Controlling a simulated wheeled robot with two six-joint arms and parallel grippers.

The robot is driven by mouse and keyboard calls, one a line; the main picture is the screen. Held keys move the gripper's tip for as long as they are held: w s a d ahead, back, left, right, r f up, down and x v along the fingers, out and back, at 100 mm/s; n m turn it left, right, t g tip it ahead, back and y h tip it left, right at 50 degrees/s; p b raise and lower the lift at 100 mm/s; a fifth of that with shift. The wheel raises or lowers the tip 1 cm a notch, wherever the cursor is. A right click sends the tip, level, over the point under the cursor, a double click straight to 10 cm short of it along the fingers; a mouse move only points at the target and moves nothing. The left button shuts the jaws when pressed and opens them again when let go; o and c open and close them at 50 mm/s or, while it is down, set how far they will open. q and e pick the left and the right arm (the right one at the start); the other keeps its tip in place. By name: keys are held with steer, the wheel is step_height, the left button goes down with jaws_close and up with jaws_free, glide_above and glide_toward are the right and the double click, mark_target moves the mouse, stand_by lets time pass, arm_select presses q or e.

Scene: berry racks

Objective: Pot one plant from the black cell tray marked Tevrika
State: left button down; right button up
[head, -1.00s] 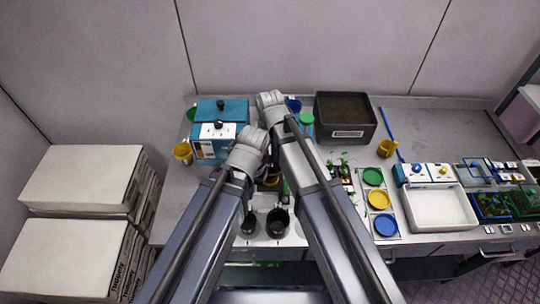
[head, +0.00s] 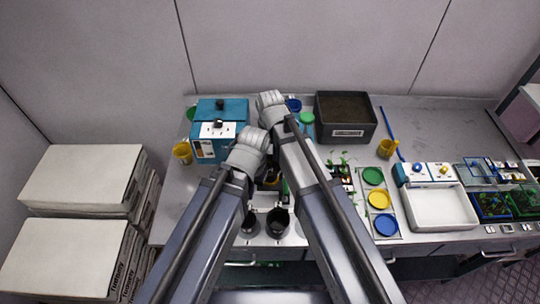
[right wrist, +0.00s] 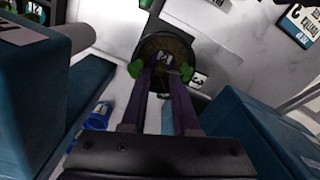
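Small green plants (head: 345,160) stand in a dark cell tray just right of my right arm in the head view; the name Tevrika is not readable. Two black pots (head: 249,228) (head: 278,222) stand at the front edge between my arms. Both grippers are hidden behind my wrists in the head view. In the right wrist view my right gripper (right wrist: 162,74) has its fingers apart over a round dark pot (right wrist: 155,45). Green, leaf-like bits (right wrist: 135,68) show beside both fingertips. Whether the fingers touch or hold anything is unclear.
A dark soil tub (head: 345,133) stands behind. A teal box (head: 205,149) and a yellow cup (head: 183,152) are at left. Green, yellow and blue discs (head: 379,199) and a white tray (head: 440,224) lie right. Teal blocks (right wrist: 250,130) flank my right gripper. The table's back right is mostly clear.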

steer(key=shift+r, duration=0.15)
stand_by(0.5)
steer(key=shift+r+p, duration=1.9)
steer(key=shift+p, duration=0.15)
steer(key=shift+o, duration=0.4)
steer(key=o, duration=0.5)
step_height(320, 180, up, 6)
steer(key=p, duration=0.6)
